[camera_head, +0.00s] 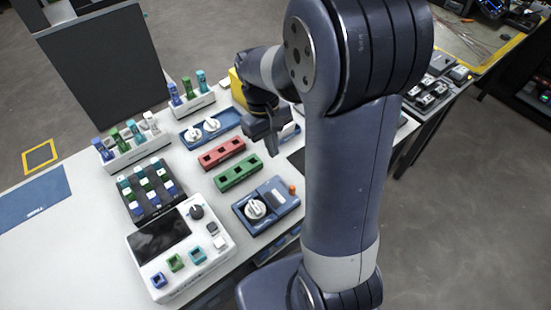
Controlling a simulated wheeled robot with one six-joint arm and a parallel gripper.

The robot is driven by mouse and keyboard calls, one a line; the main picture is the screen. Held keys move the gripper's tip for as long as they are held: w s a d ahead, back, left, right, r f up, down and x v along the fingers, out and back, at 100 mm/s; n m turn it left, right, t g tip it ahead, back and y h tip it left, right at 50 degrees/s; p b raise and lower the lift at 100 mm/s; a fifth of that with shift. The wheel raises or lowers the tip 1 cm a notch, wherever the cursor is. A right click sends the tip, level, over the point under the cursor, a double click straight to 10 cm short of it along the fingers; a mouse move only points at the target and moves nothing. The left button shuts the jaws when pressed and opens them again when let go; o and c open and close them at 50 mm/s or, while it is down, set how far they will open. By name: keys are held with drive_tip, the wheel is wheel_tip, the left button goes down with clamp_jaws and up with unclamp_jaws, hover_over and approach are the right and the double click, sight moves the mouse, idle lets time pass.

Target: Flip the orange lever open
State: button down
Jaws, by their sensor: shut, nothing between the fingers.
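A small orange lever (292,189) stands at the right edge of a dark blue device (281,207) with a white round knob (255,209), near the table's front edge. Whether the lever is up or down is too small to tell. My gripper (271,150) points down above the table, behind the blue device and to the right of the green block. It is shut and holds nothing. It is apart from the lever. My arm hides part of the table to the right of the lever.
A green block (239,172) and a red block (222,152) lie left of the gripper. A blue tray with white knobs (210,127) is behind them. A white instrument with a screen (180,249) stands at front left. Racks of colored connectors (134,153) stand farther left.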

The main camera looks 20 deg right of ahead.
drive_tip(key=shift+v, duration=1.45)
